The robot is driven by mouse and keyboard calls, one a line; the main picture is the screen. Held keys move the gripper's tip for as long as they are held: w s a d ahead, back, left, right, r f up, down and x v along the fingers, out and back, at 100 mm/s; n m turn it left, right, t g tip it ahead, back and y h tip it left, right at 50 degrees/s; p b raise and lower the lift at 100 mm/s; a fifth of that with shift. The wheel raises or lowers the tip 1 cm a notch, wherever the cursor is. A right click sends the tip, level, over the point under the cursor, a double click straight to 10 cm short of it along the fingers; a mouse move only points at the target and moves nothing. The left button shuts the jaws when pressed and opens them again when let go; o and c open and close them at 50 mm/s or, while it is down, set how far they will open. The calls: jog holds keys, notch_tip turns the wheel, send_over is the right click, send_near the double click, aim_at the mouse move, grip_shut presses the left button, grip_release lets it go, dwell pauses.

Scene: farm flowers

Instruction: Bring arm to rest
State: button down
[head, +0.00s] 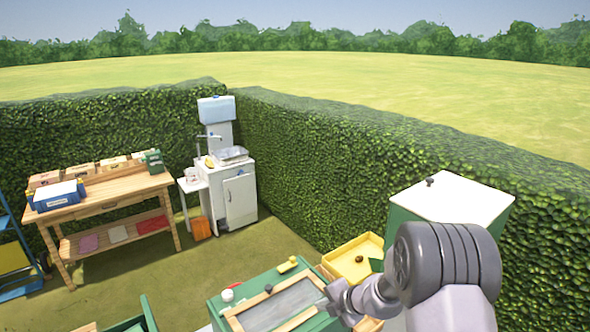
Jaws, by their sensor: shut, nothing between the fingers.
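My arm (440,265) rises at the lower right of the head view, its large grey joint in front of a white-topped green box. The arm reaches left and down, and my gripper (323,303) is at its end, small in the picture. It is shut and empty, over the right edge of a framed grey panel (280,306) on a green cabinet. Whether it touches the panel cannot be told.
The green box (405,212) and a yellow tray (350,272) stand close to the arm. A white bottle (227,296) and a yellow item (288,265) lie by the panel. A wooden workbench (105,190) and sink cabinet (240,200) stand further back, with open grass between.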

jog(key=s+a+r+n+g+b, duration=0.15)
jog(key=s+r+n+b, duration=0.35)
jog(key=n, duration=0.5)
jog(key=s+a+r+n+t+b, duration=0.1)
jog(key=s+a+r+n+b, duration=0.2)
jog(key=s+n+b, duration=0.5)
jog(key=s+d+f+n+h+b, duration=0.1)
jog(key=s+d+f+n+b, duration=0.1)
jog(key=s+n, duration=0.5)
jog(key=s+d+f+n+h+b, duration=0.1)
jog(key=s+d+f+n+b, duration=0.1)
jog(key=s+f+n+b, duration=0.2)
jog(key=s+d+f+n+h+b, duration=0.1)
jog(key=s+d+f+n+b, duration=0.1)
jog(key=s+n+b, duration=0.6)
jog(key=s+f+n, duration=0.1)
jog(key=s+n, duration=0.2)
jog(key=n, duration=0.2)
jog(key=shift+f+h, duration=0.25)
jog(key=shift+h, duration=0.05)
jog(key=shift+d, duration=0.1)
